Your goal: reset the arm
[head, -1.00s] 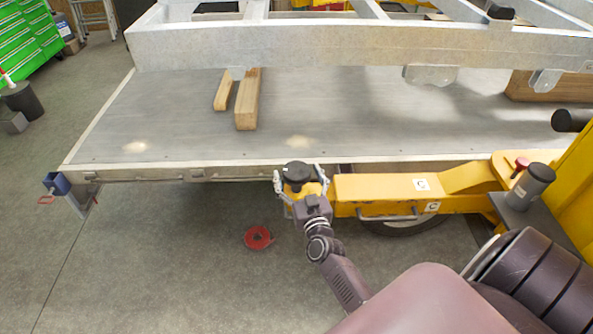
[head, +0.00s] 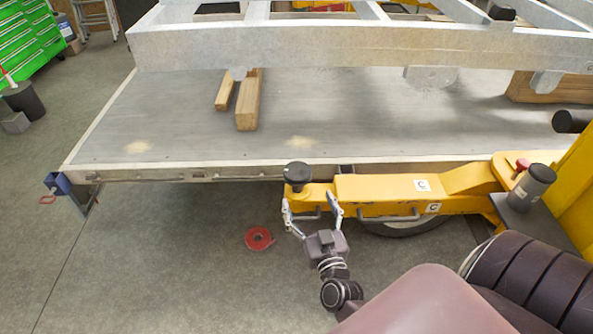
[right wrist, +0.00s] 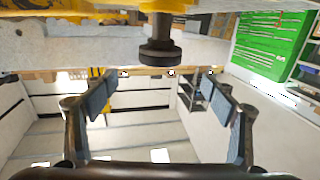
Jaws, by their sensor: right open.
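My right gripper (head: 312,212) is open and empty, just below and in front of the yellow arm's end in the head view. In the right wrist view its two fingers (right wrist: 158,100) stand wide apart with nothing between them. A black round knob (head: 297,176) sits on the end of the yellow arm (head: 375,190). The knob also shows in the right wrist view (right wrist: 160,52), beyond the fingertips and apart from them. My left gripper is not in view.
The grey trailer deck (head: 180,120) carries wooden blocks (head: 248,100) under a metal frame (head: 300,45). A red ring-shaped item (head: 259,239) lies on the floor. A green tool cabinet (head: 30,40) stands at the far left. The floor at lower left is clear.

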